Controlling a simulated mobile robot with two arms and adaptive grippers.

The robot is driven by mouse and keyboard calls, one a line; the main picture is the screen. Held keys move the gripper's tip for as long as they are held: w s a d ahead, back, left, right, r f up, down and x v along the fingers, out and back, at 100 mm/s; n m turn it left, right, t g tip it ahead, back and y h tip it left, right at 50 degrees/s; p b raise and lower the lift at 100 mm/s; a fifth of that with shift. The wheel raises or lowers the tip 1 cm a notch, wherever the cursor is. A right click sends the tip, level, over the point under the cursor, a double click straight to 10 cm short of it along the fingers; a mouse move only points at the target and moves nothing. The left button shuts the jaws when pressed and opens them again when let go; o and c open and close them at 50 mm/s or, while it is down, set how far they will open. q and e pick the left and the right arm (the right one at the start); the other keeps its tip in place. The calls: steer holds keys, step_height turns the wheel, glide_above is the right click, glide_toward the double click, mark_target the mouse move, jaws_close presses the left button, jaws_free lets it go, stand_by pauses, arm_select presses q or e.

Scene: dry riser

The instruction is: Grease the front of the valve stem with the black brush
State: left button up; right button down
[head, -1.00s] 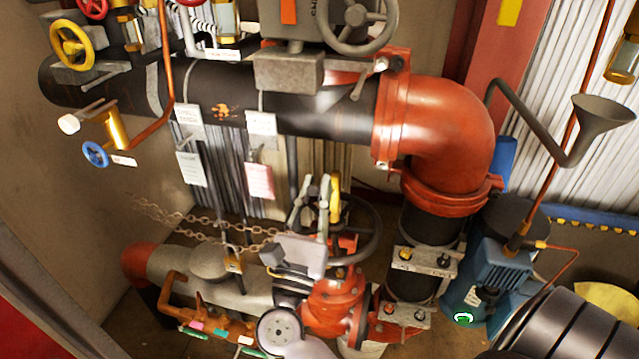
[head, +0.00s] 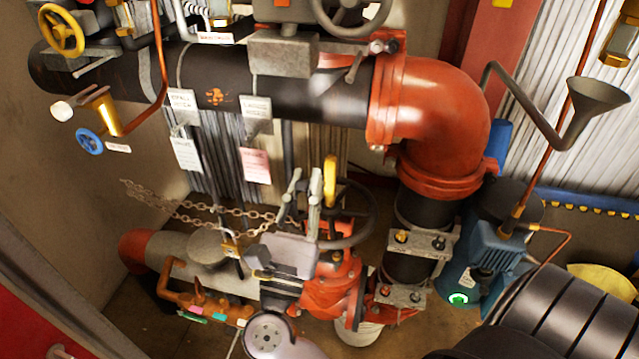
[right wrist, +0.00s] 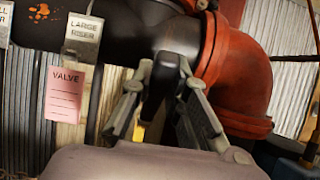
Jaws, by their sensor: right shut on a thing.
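My right gripper (head: 305,182) points up in front of the red valve (head: 335,290) and its dark handwheel (head: 368,235). In the right wrist view its two grey fingers (right wrist: 162,88) are shut on a dark, upright piece, apparently the black brush (right wrist: 160,82). The brush's tip and bristles cannot be made out. An upright yellow part (head: 330,180) stands just right of the fingers in the head view. The valve stem is not clearly distinguishable, and my gripper covers part of the valve. Contact between brush and valve cannot be told. My left gripper is not in view.
A thick black pipe (head: 310,95) with a red elbow (head: 440,110) crosses above the gripper. Paper tags (head: 256,165) hang from it. A chain (head: 170,209) runs left of the valve. A blue pump (head: 490,260) and a grey funnel (head: 598,98) stand at right.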

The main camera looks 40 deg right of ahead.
steer(key=shift+w+d+f+b, duration=0.15)
steer(key=shift+w+d+f, duration=0.15)
steer(key=shift+w+d, duration=0.4)
steer(key=shift+w+d+f+b, duration=0.15)
steer(key=shift+w+d+f, duration=0.15)
steer(key=shift+w+d, duration=0.4)
steer(key=shift+w+d+f+b, duration=0.15)
steer(key=shift+w+d+f, duration=0.15)
steer(key=shift+w+d, duration=0.4)
steer(key=shift+w+d+f, duration=0.1)
steer(key=shift+d, duration=0.35)
steer(key=shift+w+d, duration=0.4)
steer(key=shift+d, duration=0.05)
steer(key=shift+s+a+f+b, duration=0.1)
steer(key=shift+f+b, duration=1.1)
steer(key=shift+f, duration=0.2)
